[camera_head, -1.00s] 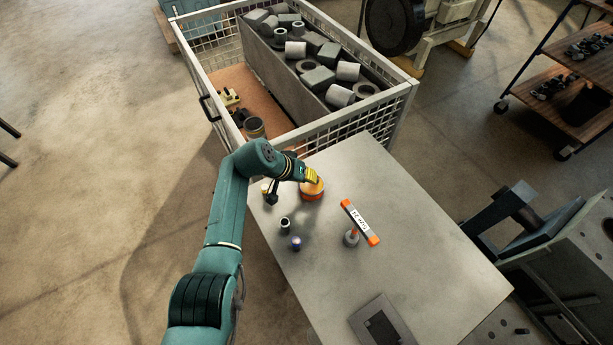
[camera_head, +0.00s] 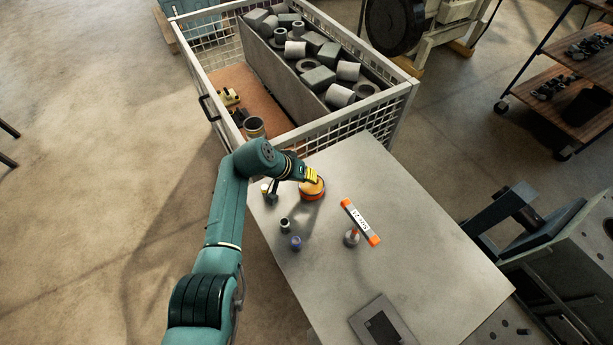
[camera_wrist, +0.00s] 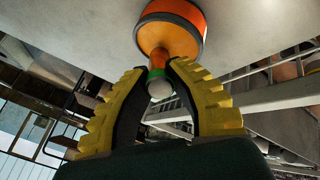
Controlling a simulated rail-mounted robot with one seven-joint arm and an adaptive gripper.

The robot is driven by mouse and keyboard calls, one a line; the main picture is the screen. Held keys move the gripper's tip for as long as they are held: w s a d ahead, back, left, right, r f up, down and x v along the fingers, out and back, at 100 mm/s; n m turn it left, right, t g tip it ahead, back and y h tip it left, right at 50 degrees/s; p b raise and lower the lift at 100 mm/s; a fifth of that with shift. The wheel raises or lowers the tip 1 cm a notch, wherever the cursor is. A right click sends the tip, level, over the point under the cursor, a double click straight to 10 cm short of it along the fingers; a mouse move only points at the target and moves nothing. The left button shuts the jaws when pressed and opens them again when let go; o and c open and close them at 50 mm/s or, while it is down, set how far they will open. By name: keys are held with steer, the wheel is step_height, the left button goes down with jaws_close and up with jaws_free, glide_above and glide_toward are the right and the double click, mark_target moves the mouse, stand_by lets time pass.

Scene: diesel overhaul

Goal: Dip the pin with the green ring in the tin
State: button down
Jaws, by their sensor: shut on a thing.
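The tin (camera_head: 313,192) is a round orange pot near the table's far left edge. It also shows at the top of the wrist view (camera_wrist: 190,20), with its open mouth towards the camera. My gripper (camera_head: 312,176) is over the tin; its yellow ribbed fingers show in the wrist view (camera_wrist: 160,78). They are shut on the pin with the green ring (camera_wrist: 156,73). The pin's rounded grey end points towards the camera and its other end towards the tin's mouth. I cannot tell how far that end reaches in. The pin is hidden in the head view.
Other small pins stand nearby: one dark (camera_head: 285,224), one with a blue-purple top (camera_head: 296,242). A dark square frame (camera_head: 382,325) lies at the front. A mesh crate (camera_head: 345,125) adjoins the table's far side.

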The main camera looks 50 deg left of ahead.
steer(key=shift+f, duration=0.1)
stand_by(0.3)
steer(key=shift+r+p, duration=2.75)
steer(key=shift+r, duration=0.85)
